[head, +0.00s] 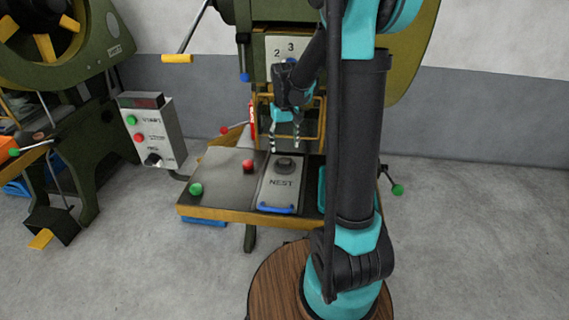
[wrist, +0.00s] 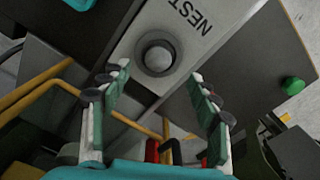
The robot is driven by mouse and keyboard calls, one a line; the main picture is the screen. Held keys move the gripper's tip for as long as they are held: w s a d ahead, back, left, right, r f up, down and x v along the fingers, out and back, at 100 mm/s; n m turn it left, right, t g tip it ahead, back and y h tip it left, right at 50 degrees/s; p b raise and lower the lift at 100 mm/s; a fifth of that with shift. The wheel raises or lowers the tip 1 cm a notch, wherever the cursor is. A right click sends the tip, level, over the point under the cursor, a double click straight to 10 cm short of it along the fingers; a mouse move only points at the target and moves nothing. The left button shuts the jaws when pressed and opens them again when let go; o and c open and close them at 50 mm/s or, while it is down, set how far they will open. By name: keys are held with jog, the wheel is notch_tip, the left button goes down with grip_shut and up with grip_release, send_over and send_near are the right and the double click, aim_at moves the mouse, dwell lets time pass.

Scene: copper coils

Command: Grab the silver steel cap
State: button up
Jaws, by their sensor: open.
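A round grey metal piece, which looks like the steel cap (head: 285,164), sits on the plate marked NEST (head: 281,194). In the wrist view the cap (wrist: 157,55) shows from above as a light disc within a darker ring, near the top middle. My gripper (head: 285,143) is above the nest plate in the head view, pointing down. In the wrist view my gripper (wrist: 158,74) is open, with its fingers apart on either side below the cap and nothing between them.
A green press stands behind the nest, with a yellow guard frame (head: 263,105) close to my gripper. A green button (head: 196,189) and a red button (head: 248,165) stand on the bench left of the nest. A control box (head: 152,135) is further left.

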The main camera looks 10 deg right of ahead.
aim_at(285, 161)
jog(key=shift+w+f, duration=0.2)
jog(key=shift+f, duration=3.5)
jog(key=shift+c, duration=0.2)
jog(key=c, duration=1.2)
jog(key=shift+r, duration=0.1)
jog(key=shift+c, duration=0.2)
